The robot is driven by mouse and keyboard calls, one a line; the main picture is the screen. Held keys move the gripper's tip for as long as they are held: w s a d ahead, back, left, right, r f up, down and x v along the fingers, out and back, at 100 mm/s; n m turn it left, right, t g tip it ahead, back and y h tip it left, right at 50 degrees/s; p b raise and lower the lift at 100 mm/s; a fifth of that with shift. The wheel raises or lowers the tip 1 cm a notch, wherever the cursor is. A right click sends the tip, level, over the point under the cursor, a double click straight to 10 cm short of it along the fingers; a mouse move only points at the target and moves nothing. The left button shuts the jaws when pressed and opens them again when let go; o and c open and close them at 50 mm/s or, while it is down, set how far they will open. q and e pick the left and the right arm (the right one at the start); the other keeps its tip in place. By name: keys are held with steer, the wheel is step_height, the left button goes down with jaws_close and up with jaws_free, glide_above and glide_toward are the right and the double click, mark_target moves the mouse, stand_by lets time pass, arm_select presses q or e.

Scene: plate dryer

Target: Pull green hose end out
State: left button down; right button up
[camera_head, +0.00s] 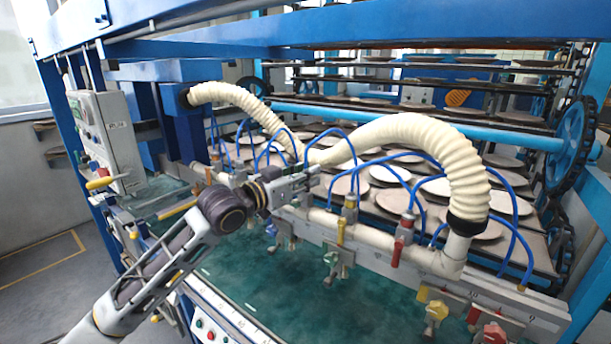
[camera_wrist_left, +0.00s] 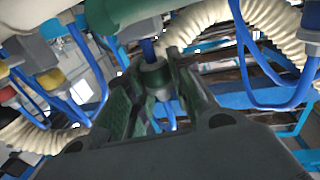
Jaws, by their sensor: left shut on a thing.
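My left gripper (camera_head: 308,178) reaches in from the left to the pipe row, its jaws pointing right. In the left wrist view the fingers (camera_wrist_left: 158,92) are closed around a grey, ring-shaped hose end (camera_wrist_left: 155,76). A blue hose (camera_wrist_left: 148,48) runs from it towards a green part (camera_wrist_left: 125,10) at the top edge. Whether the hose end is still seated in its fitting cannot be told. In the head view the gripper and wrist hide the held end. My right gripper is not in view.
A thick cream corrugated hose (camera_head: 420,140) arches over the white pipe (camera_head: 380,238). Several blue hoses loop close to my gripper. Racks of plates stand behind. A control box (camera_head: 100,135) is at the left.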

arm_select(q)
steer(key=c, duration=1.6)
jaws_free()
steer(key=shift+r, duration=0.4)
steer(key=o, duration=0.4)
steer(key=shift+f, duration=0.2)
steer(key=shift+v, duration=6)
